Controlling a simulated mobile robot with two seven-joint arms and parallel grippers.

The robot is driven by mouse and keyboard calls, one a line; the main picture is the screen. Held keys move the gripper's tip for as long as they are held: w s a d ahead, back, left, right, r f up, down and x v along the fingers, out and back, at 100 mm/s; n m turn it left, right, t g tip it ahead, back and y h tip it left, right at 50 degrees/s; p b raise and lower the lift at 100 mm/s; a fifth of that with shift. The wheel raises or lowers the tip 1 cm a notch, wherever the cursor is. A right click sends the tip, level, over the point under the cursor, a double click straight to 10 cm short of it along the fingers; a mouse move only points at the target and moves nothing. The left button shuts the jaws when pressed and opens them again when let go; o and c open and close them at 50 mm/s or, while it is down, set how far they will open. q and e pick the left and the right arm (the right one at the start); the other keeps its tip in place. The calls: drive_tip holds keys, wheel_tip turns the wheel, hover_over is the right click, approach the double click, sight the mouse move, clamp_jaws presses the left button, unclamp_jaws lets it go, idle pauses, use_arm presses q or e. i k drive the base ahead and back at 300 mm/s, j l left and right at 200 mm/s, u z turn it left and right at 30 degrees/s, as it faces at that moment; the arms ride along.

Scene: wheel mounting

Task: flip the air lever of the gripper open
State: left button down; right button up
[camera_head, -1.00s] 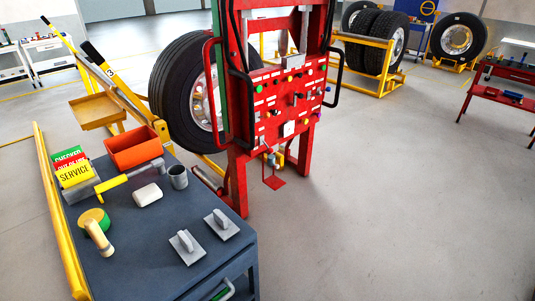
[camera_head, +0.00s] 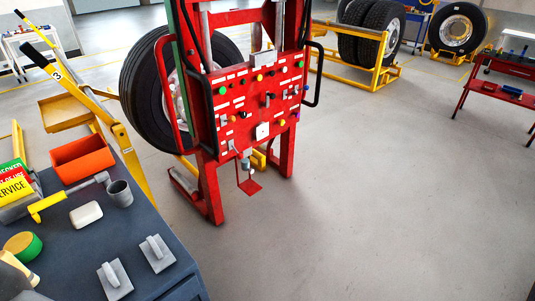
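A red wheel-lifting frame (camera_head: 207,185) stands upright at the middle left. Its red control panel (camera_head: 262,98) carries several coloured buttons, small levers and white labels. One small dark lever (camera_head: 268,100) sits near the panel's middle; I cannot tell which lever is the air lever or how it is set. A large wheel (camera_head: 143,93) shows behind the frame on its left side. Neither of my grippers shows in the head view.
A dark grey workbench (camera_head: 150,215) fills the lower left, with an orange bin (camera_head: 83,160), a grey cup (camera_head: 120,193), a white block (camera_head: 86,214) and two grey trowel-like tools on it. A red table (camera_head: 500,75) and racked tyres stand at the back right. The floor right of the frame is clear.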

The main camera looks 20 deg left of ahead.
sight(240, 156)
drive_tip(key=i+l+z, duration=0.4)
drive_tip(key=i+z, duration=0.4)
drive_tip(key=i, duration=0.15)
drive_tip(key=i+u, duration=0.45)
drive_tip(key=i+l+u, duration=0.3)
drive_tip(key=i+u, duration=0.15)
drive_tip(key=i+j+u, duration=0.2)
drive_tip(key=u, duration=0.2)
drive_tip(key=i+u, duration=0.65)
drive_tip(key=u, duration=0.15)
drive_tip(key=i+j+u, duration=0.15)
drive_tip(key=i+j, duration=0.1)
drive_tip(key=i, duration=0.1)
